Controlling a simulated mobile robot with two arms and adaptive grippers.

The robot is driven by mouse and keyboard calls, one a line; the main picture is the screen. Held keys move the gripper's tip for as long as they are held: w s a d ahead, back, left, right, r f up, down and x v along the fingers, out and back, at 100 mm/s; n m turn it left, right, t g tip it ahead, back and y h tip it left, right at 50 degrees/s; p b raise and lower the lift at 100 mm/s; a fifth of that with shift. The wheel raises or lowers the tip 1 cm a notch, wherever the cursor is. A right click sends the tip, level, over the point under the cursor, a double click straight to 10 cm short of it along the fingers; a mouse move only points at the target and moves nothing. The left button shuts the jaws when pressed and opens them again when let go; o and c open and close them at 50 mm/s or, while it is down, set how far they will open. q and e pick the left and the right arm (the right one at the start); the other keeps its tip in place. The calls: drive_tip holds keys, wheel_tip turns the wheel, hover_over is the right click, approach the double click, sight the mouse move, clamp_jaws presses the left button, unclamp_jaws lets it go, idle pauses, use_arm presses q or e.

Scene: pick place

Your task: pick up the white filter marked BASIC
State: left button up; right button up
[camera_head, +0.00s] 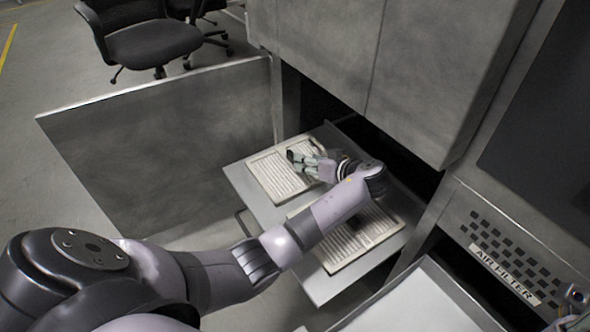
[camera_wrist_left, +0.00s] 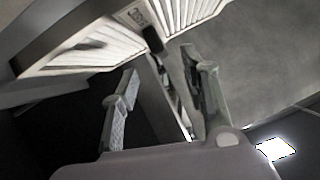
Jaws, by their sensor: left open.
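Two white pleated filters with pale frames lie on a pulled-out metal tray (camera_head: 238,178). The far filter (camera_head: 268,177) is partly covered by my left gripper; the near filter (camera_head: 345,248) is partly covered by my left forearm. I cannot read BASIC on either. My left gripper (camera_head: 300,161) is open over the far filter's upper right part. In the left wrist view, the open fingers (camera_wrist_left: 160,64) have a filter's pleats (camera_wrist_left: 90,55) and small label (camera_wrist_left: 136,14) beyond them. I cannot tell whether they touch it. A piece of my right gripper (camera_head: 577,322) seems to show at the lower right edge.
A grey cabinet (camera_head: 375,70) stands over the tray's back side. An open door panel (camera_head: 165,145) is at the left. An AIR FILTER label (camera_head: 503,270) and vent slots are at the right, above another pale tray (camera_head: 425,305). Office chairs (camera_head: 150,40) stand far back.

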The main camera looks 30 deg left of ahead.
use_arm(q)
drive_tip(key=b+x, duration=0.2)
drive_tip(key=x, duration=0.2)
drive_tip(key=shift+s+d+f, duration=0.1)
drive_tip(key=shift+w+a+f, duration=0.1)
drive_tip(key=shift+w+a, duration=0.1)
drive_tip(key=shift+a, duration=0.25)
drive_tip(key=shift+c, duration=0.2)
clamp_jaws()
